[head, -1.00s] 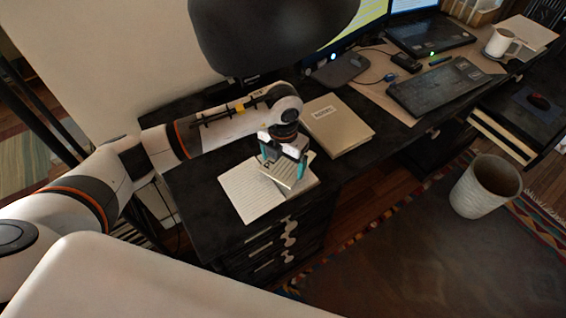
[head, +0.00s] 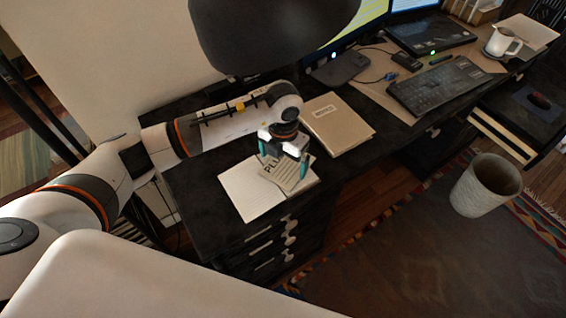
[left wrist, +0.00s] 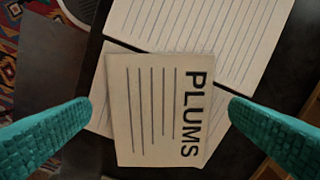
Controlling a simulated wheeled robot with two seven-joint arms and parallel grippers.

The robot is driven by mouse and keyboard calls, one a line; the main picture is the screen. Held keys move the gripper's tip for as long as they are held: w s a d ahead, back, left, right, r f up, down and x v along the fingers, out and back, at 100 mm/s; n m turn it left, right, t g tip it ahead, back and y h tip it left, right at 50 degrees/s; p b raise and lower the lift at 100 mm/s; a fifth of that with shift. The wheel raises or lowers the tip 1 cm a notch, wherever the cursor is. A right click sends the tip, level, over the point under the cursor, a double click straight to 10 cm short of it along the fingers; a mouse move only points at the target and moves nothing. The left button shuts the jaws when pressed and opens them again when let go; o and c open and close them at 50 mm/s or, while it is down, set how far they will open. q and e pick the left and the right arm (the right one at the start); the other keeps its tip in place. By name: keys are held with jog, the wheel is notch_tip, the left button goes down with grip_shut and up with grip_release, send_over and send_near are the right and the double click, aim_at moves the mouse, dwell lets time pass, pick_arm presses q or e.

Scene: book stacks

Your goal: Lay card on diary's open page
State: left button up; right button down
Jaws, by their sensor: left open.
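The card (left wrist: 160,110), printed PLUMS with several ruled lines, lies over one page of the open diary. In the head view the card (head: 288,178) is partly hidden by my gripper. The diary's other lined page (head: 248,190) lies bare to the left; it also shows at the top of the left wrist view (left wrist: 200,25). The page under the card shows only at its edges. My left gripper (head: 284,163) is open above the card, with teal fingers apart on either side of it in the left wrist view (left wrist: 160,106). My right gripper is not in view.
A closed, labelled book (head: 338,125) lies on the black desk (head: 205,205) behind the diary. A keyboard (head: 436,87), a white mug (head: 502,42) and monitors stand farther right. A white bin (head: 486,185) stands on the rug. A dark lamp shade (head: 270,35) hangs above the arm.

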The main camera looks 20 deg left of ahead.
aim_at(283, 171)
pick_arm(q)
notch_tip(283, 171, up, 10)
jog(key=b, duration=0.1)
dwell(0.6)
